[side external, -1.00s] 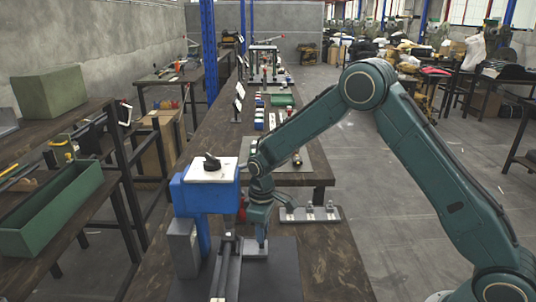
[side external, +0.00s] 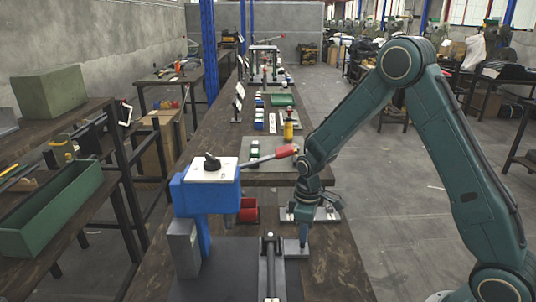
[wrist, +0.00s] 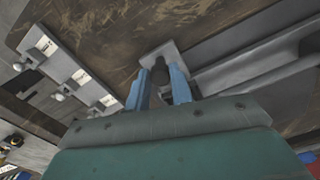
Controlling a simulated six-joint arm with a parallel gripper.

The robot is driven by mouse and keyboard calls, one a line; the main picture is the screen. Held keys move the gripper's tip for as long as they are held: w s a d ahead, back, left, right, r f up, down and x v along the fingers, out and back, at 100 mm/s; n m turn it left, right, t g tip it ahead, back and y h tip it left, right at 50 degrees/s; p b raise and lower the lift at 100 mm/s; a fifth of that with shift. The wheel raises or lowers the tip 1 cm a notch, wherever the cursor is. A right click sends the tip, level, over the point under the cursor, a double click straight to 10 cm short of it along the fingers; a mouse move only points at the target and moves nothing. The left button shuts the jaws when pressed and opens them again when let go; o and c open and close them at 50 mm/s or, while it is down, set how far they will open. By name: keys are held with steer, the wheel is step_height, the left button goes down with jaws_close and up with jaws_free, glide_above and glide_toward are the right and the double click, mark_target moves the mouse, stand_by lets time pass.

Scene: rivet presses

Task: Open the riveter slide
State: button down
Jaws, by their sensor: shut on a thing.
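The blue riveter (side external: 207,195) stands on the bench at left, with a white top, a black knob and a red-handled lever reaching right. Its slide (side external: 270,262) is a grey rail with a small side plate (side external: 293,250), now out to the right of the blue body. My gripper (side external: 304,236) points down at the plate. In the wrist view my gripper's blue fingers (wrist: 161,84) are shut around a dark knob (wrist: 160,72) standing on the pale plate (wrist: 152,57). The slide rail (wrist: 240,62) runs off to the right there. The lower part of the knob is partly hidden.
A grey fixture strip (side external: 322,214) with several small clamps lies just behind my gripper. A red bin (side external: 247,211) sits beside the riveter. A yellow bottle (side external: 288,128) and small parts stand farther back. Bare bench (side external: 335,270) lies to the right.

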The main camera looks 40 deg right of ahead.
steer(key=shift+s+d, duration=0.65)
steer(key=shift+d, duration=0.05)
steer(key=c, duration=1.2)
jaws_free()
steer(key=shift+c, duration=0.2)
steer(key=shift+r, duration=0.15)
step_height(320, 180, up, 14)
steer(key=shift+f, duration=0.2)
